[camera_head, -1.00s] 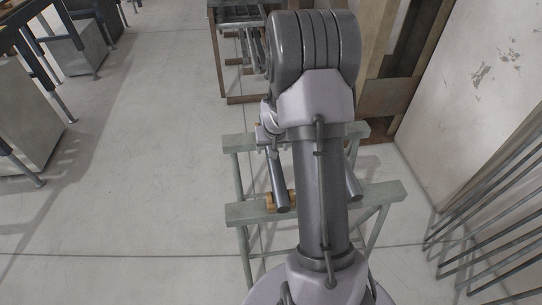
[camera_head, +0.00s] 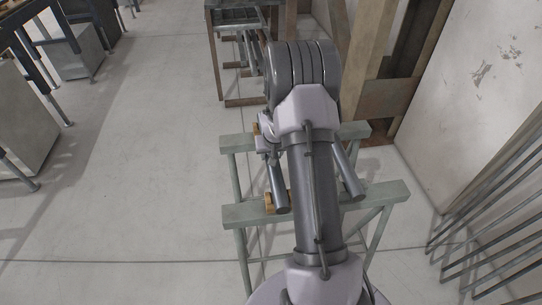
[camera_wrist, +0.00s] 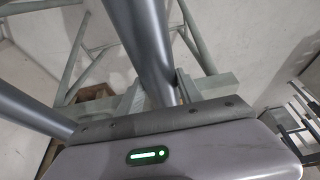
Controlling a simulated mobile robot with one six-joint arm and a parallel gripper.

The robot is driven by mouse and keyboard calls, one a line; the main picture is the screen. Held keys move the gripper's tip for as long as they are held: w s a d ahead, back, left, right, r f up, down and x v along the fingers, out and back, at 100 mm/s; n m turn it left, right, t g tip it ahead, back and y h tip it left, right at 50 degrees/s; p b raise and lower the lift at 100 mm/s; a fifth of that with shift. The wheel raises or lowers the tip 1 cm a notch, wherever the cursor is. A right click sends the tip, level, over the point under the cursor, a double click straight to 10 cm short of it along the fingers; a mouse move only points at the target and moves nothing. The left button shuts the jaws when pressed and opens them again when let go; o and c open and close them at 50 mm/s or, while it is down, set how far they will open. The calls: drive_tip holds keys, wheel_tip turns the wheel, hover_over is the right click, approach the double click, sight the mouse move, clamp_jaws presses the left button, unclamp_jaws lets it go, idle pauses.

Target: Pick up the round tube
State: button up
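Two grey round tubes lie across two pale green trestles (camera_head: 378,199) in the head view, a left tube (camera_head: 279,186) and a right tube (camera_head: 348,173). My gripper (camera_head: 268,143) is at the far part of the left tube; my wrist hides some of it. In the wrist view one tube (camera_wrist: 143,40) runs down to the middle of my gripper's front edge (camera_wrist: 155,100), with dark finger parts close beside it. A second tube (camera_wrist: 30,110) lies to the left, outside the gripper. I cannot tell whether the fingers touch the tube.
Small wooden blocks (camera_head: 270,203) sit on the trestles near the left tube. A rack of thin bars (camera_head: 490,225) stands at the right by a white wall panel (camera_head: 480,85). A table with metal pieces (camera_head: 225,50) is behind. The floor at left (camera_head: 120,160) is clear.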

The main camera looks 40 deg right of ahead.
clamp_jaws()
drive_tip(key=shift+r, duration=0.1)
